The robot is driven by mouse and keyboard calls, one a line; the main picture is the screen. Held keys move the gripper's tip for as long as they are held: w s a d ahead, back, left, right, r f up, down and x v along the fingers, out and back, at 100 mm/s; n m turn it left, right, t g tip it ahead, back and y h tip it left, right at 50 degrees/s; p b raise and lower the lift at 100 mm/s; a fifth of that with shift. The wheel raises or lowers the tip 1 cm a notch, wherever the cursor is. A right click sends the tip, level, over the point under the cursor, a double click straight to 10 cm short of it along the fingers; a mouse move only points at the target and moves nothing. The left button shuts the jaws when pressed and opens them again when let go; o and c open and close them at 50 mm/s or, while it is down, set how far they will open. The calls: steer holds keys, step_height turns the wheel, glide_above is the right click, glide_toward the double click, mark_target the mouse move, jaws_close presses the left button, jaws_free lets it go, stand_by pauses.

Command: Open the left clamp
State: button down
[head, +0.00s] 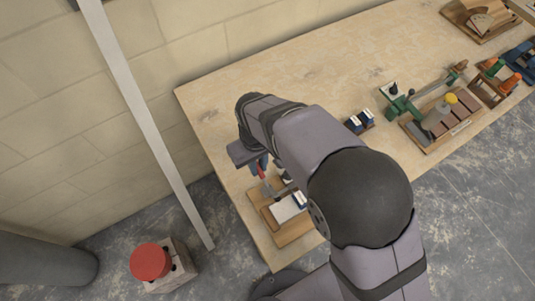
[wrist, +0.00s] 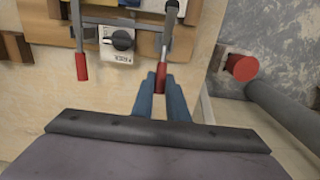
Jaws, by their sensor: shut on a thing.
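My gripper (wrist: 162,84) is shut on the red handle (wrist: 161,75) of a clamp in the wrist view. This clamp, on the side nearer the red button, appears to be the left one; its grey bar (wrist: 169,25) runs up from the handle. A second clamp's red handle (wrist: 81,66) stands free to the left in the wrist view. Between them is a white plate with a black knob (wrist: 122,39), over a wooden board (wrist: 148,42). In the head view my arm hides much of the clamps; the held red handle (head: 261,170) partly shows by my gripper.
A red button on a block (head: 151,262) stands off the table's left end, near a pale upright post (head: 140,110). A green clamp fixture (head: 398,103) and other wooden fixtures lie along the table to the right. The tabletop (head: 290,75) behind my arm is bare.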

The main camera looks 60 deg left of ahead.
steer(key=shift+d+r, duration=0.15)
steer(key=shift+r, duration=0.05)
steer(key=shift+d+r+p, duration=0.25)
steer(key=shift+r+p, duration=0.1)
steer(key=shift+p, duration=0.05)
steer(key=shift+r, duration=0.1)
stand_by(0.5)
steer(key=shift+d+r+p, duration=0.25)
steer(key=shift+d+p, duration=0.1)
steer(key=c, duration=1.7)
jaws_free()
